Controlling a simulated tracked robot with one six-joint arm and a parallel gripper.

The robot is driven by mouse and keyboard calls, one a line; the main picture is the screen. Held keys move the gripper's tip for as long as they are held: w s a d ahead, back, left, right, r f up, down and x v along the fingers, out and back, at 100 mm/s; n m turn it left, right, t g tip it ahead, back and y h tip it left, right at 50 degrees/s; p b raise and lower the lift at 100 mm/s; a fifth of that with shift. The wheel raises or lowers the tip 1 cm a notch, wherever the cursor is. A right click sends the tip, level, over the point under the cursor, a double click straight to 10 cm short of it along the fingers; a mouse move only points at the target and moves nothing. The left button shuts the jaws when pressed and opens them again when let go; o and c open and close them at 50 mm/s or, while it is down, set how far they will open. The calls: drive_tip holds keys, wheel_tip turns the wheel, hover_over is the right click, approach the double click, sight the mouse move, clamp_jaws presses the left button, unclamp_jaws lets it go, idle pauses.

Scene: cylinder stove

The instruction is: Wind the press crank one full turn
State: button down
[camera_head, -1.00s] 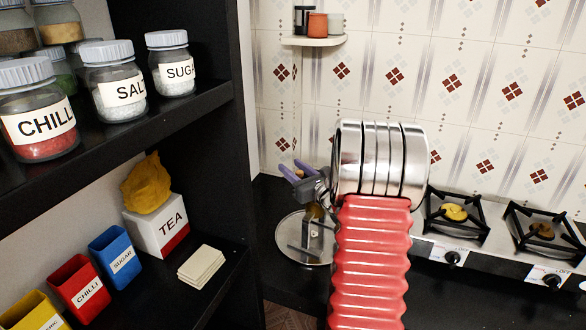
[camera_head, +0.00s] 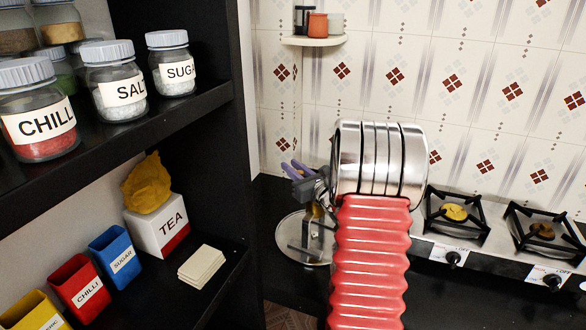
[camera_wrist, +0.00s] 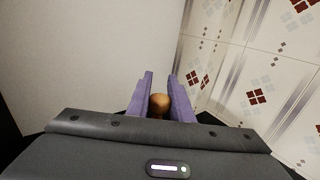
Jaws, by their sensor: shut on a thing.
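The press (camera_head: 292,240) stands on the dark counter behind my arm. Its round metal base and upright parts show, while my arm covers its right side. The crank's round wooden knob (camera_wrist: 159,103) sits between the purple fingers of my gripper (camera_wrist: 160,95) in the wrist view. My gripper is shut on this knob. In the head view the purple fingertips of my gripper (camera_head: 296,169) show above the press, left of my arm. The crank's arm cannot be made out clearly.
A stove (camera_head: 478,255) with black grates and knobs stands to the right. A dark shelf (camera_head: 215,108) with jars and coloured boxes is on the left. A small corner shelf (camera_head: 314,41) with cups hangs above. The tiled wall is close behind the press.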

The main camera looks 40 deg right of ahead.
drive_tip(key=shift+d+h, duration=0.1)
drive_tip(key=shift+h, duration=0.2)
drive_tip(key=shift+w+d+m+g+h, duration=0.1)
drive_tip(key=shift+d+m+g+h, duration=0.35)
drive_tip(key=shift+m+h, duration=0.5)
drive_tip(key=shift+w+d+m+g+h, duration=0.1)
drive_tip(key=shift+d+m+g+h, duration=0.15)
drive_tip(key=shift+d+m+h, duration=0.65)
drive_tip(key=shift+a+n+h, duration=0.25)
drive_tip(key=shift+a, duration=0.05)
drive_tip(key=c, duration=1.6)
unclamp_jaws()
drive_tip(key=shift+s, duration=0.1)
drive_tip(key=v, duration=1.3)
drive_tip(key=shift+s+a, duration=0.15)
drive_tip(key=shift+s, duration=0.1)
